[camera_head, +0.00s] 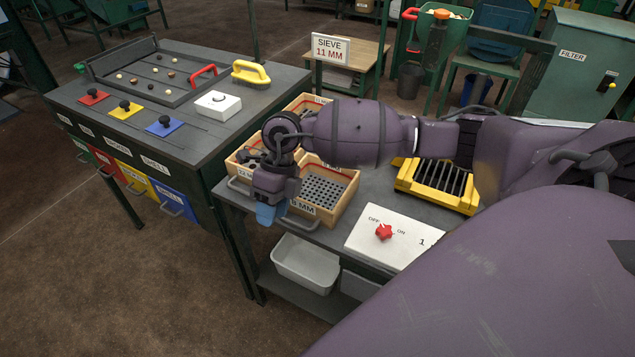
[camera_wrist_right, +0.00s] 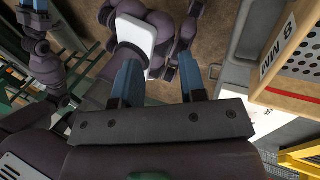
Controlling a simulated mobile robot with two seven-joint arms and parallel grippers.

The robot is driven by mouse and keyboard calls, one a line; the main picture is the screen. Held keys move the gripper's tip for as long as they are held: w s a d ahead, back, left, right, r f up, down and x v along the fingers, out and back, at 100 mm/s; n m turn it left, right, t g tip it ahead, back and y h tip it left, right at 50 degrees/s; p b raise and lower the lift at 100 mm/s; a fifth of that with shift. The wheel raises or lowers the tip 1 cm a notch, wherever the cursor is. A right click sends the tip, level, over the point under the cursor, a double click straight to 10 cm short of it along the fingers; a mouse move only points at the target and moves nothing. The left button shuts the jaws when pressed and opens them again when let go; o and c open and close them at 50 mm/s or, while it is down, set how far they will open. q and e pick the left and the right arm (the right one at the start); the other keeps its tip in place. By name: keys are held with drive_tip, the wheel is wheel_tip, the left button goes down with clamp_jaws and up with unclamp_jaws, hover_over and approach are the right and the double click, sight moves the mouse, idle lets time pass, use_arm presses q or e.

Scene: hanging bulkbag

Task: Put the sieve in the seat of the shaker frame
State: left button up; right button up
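Several wooden-walled sieves stand on the grey bench. The front one (camera_head: 345,205) has a perforated floor, a label that seems to read 8 MM and a grey front handle (camera_head: 300,222); it also shows in the right wrist view (camera_wrist_right: 284,85). A sieve labelled 12 MM (camera_head: 243,172) is left of it. Another (camera_head: 303,101) is behind, its label hidden by my right arm. The yellow shaker frame (camera_head: 405,180) with dark bars is partly behind my arm. My right gripper (camera_head: 268,213) is near the front sieve's left corner; its blue fingers (camera_wrist_right: 160,80) are apart and empty. My left gripper (camera_wrist_right: 36,5) shows only partly.
A sign (camera_head: 330,48) reads SIEVE 11 MM. A white switch box (camera_head: 385,238) with a red knob stands at the bench front. A grey bin (camera_head: 305,263) is on the shelf below. A sorting table (camera_head: 180,130) with a tray stands left. My right arm hangs over the bench.

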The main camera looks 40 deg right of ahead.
sight(303, 200)
drive_tip(key=w+d+r+h, duration=0.1)
drive_tip(key=d, duration=0.2)
drive_tip(key=w+d+r+h, duration=0.1)
drive_tip(key=d+h, duration=0.1)
drive_tip(key=w+d+r+t+h, duration=0.1)
drive_tip(key=w+d+h, duration=0.1)
drive_tip(key=d, duration=0.1)
drive_tip(key=shift+d+r, duration=0.1)
drive_tip(key=shift+d, duration=0.25)
drive_tip(key=shift+s+d+f, duration=0.15)
drive_tip(key=shift+s+f, duration=0.05)
drive_tip(key=shift+f, duration=1.5)
drive_tip(key=shift+s+d+f, duration=0.1)
drive_tip(key=shift+s+f, duration=0.15)
drive_tip(key=shift+f, duration=1.4)
drive_tip(key=shift+s+d+f, duration=0.15)
drive_tip(key=shift+s+f, duration=0.05)
drive_tip(key=shift+f, duration=1.5)
drive_tip(key=shift+f+b, duration=0.2)
drive_tip(key=shift+b, duration=0.15)
clamp_jaws()
